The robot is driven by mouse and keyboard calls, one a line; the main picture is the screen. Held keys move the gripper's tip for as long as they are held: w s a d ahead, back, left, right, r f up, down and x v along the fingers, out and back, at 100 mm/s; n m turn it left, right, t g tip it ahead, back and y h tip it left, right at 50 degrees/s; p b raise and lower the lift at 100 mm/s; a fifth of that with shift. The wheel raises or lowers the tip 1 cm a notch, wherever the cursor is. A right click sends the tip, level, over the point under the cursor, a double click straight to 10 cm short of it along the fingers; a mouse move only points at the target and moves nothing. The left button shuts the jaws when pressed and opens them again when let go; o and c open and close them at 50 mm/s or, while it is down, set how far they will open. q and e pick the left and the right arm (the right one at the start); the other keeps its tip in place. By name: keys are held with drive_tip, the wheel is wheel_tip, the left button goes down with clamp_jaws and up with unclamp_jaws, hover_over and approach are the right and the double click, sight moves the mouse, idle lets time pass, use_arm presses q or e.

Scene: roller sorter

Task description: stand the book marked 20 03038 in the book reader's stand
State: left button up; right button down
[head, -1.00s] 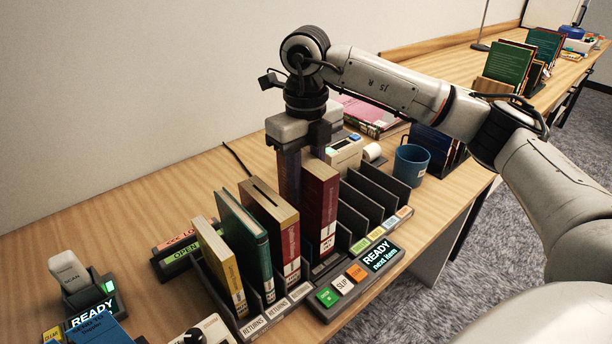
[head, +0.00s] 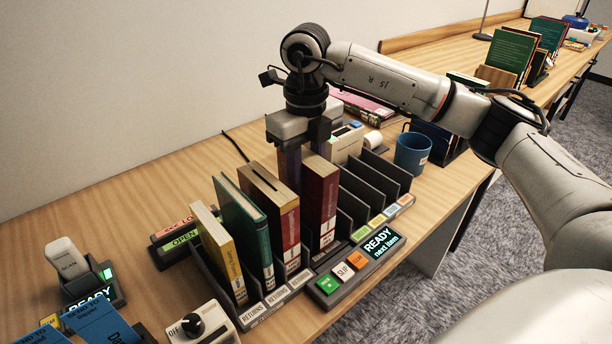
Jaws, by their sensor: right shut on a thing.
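My right gripper (head: 303,137) points down above the rack, shut on a dark purple book (head: 290,163). The book hangs upright below the jaws, between a brown book and a red book (head: 319,200); its lower part is hidden. I cannot tell whether it touches the rack. The spine labels are too small to read, so I cannot tell which book is 20 03038. A reader marked SCAN (head: 68,262) stands at the left, with a READY screen (head: 90,297) in front. I cannot tell for certain which part is the book reader's stand. My left gripper is out of view.
The RETURNS rack (head: 268,305) holds a yellow book (head: 219,255), a green book (head: 246,229) and the brown book (head: 270,207). Empty slots (head: 372,185) are at the right. A console (head: 362,265) reads READY. A dial box (head: 203,325), blue items (head: 102,322) and mug (head: 412,152) stand nearby.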

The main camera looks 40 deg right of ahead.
drive_tip(key=shift+f, duration=0.25)
drive_tip(key=c, duration=1.3)
unclamp_jaws()
drive_tip(key=shift+o, duration=0.2)
wheel_tip(320, 180, up, 10)
drive_tip(key=shift+r+p, duration=0.15)
drive_tip(key=shift+p, duration=0.2)
